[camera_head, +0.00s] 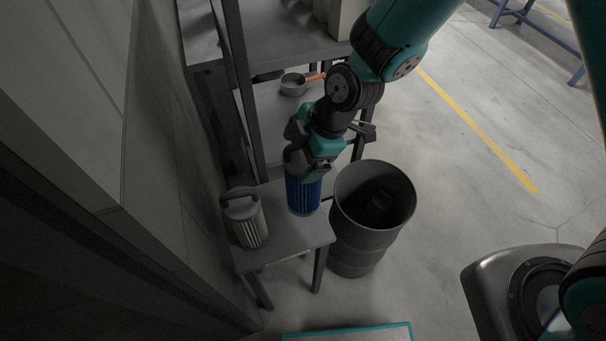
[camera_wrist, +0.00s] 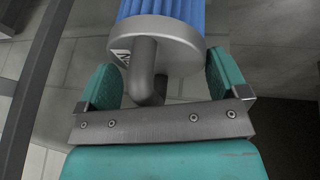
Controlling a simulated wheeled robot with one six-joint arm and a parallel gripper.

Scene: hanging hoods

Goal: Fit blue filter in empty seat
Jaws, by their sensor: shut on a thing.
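The blue filter (camera_head: 303,192) is a pleated cylinder with a grey end cap and a bent handle. In the head view it is upright at the right part of a small grey table, and I cannot tell whether its bottom touches the top. My gripper (camera_head: 311,158) is above it, shut on its handle. In the wrist view the filter (camera_wrist: 165,12) shows at the top, with its grey handle between the teal fingers of my gripper (camera_wrist: 160,88). The empty seat is not clearly visible in either view.
A white pleated filter (camera_head: 250,228) with a grey handle stands on the left of the small table (camera_head: 285,245). A dark open bin (camera_head: 365,240) stands close on its right. A shelf rack (camera_head: 250,120) with a pan (camera_head: 293,84) is behind. Open floor lies to the right.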

